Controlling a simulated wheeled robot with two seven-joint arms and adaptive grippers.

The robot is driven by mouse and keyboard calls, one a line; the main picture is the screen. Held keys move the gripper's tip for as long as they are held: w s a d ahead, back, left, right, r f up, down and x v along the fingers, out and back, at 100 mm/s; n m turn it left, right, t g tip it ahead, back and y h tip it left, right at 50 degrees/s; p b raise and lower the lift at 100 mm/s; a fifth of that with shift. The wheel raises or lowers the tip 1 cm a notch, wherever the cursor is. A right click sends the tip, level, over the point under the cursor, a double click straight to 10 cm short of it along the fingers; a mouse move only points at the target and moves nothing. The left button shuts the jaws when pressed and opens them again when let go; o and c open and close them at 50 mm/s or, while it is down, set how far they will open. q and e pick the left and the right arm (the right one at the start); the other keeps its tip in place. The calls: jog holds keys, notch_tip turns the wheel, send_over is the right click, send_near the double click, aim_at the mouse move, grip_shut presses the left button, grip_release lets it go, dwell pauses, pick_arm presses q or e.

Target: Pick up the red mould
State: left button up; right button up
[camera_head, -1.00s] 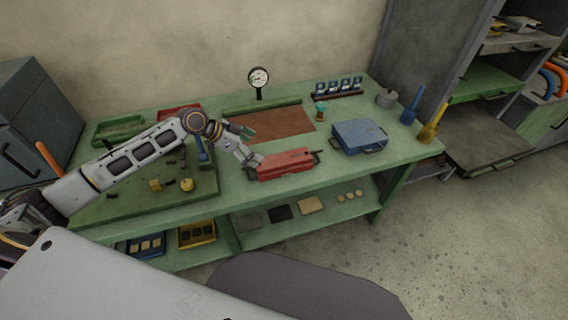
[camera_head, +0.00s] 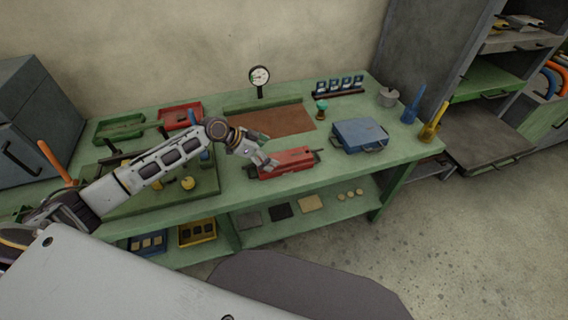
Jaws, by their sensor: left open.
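The red mould (camera_head: 290,160) is a long red block with dark ends. It lies on the front part of the green bench, left of the blue case. My left gripper (camera_head: 267,163) is open at the left part of the mould, close over its upper side. The gripper and wrist hide some of the mould's left side. I cannot tell whether the fingers touch it. My right gripper is not in view.
The green bench (camera_head: 228,190) carries a blue case (camera_head: 358,135) to the right of the mould. A brown mat (camera_head: 285,122) and a dial gauge (camera_head: 259,76) are behind. A red tray (camera_head: 180,117) stands at the back left. The bench between mould and case is clear.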

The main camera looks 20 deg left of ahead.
pick_arm(q)
jog(key=shift+x, duration=0.75)
jog(key=shift+w+d+f, duration=0.1)
jog(key=shift+d+f, duration=0.05)
jog(key=shift+f, duration=0.05)
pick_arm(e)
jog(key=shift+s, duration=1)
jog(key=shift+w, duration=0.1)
